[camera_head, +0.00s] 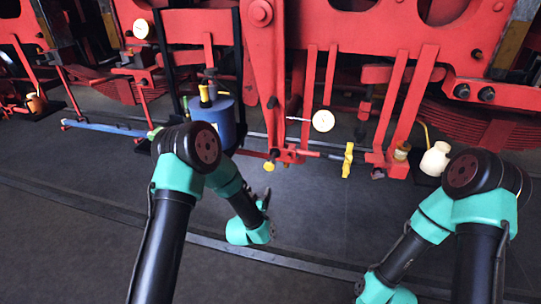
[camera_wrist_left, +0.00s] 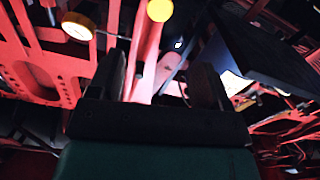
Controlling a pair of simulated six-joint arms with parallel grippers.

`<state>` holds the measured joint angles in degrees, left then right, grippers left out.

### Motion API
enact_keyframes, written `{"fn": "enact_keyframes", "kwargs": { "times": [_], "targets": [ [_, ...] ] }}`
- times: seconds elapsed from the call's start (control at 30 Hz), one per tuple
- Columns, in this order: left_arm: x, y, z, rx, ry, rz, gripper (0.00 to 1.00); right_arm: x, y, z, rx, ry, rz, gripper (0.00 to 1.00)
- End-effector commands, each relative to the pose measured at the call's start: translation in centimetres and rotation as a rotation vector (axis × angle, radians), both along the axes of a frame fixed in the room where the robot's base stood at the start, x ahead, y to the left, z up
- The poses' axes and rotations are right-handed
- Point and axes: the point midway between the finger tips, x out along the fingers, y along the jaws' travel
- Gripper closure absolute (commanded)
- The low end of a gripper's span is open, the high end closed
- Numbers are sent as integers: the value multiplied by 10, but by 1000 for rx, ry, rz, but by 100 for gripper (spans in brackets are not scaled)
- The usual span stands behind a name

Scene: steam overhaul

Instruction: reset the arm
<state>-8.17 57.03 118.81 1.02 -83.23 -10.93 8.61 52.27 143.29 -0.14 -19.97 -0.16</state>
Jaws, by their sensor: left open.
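My left arm (camera_head: 172,205) rises from the bottom of the head view and bends down again at a teal and black elbow. My left gripper (camera_head: 265,199) is beyond its teal wrist, over the dark floor and in front of the red frame. In the left wrist view its two dark fingers (camera_wrist_left: 160,82) stand apart with nothing between them. My right arm (camera_head: 478,235) is bent at the lower right, with its teal wrist at the bottom edge. The right gripper's fingers are out of sight.
Red machinery (camera_head: 265,70) fills the back. A blue cylinder (camera_head: 216,122), a round white gauge (camera_head: 323,121), a yellow part (camera_head: 348,160) and a white bottle (camera_head: 435,159) are along its lower edge. The dark floor (camera_head: 310,220) between the arms is clear, crossed by a thin rail (camera_head: 110,215).

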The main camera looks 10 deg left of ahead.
Motion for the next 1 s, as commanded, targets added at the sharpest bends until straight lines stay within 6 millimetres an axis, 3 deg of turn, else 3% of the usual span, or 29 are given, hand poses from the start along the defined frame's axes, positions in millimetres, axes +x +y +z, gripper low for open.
{"fn": "enact_keyframes", "kwargs": {
  "times": [0.17, 0.37, 0.57, 0.7, 0.9, 1.0],
  "targets": [
    [-5, 4, -10, 0, 47, -6, 28, 0, 0, 0, 0, 0, 0, 64],
    [-41, 26, -61, -7, 306, -40, 28, 0, 0, 0, 0, 0, 0, 64],
    [-121, 53, -126, -42, 713, -86, 28, 0, 0, 0, 0, 0, 0, 64],
    [-193, 69, -159, -82, 1005, -112, 28, 0, 0, 0, 0, 0, 0, 64],
    [-290, 84, -176, -141, 1357, -142, 28, 0, 0, 0, 0, 0, 0, 64],
    [-317, 86, -177, -158, 1452, -152, 28, 0, 0, 0, 0, 0, 0, 64]
  ]
}}
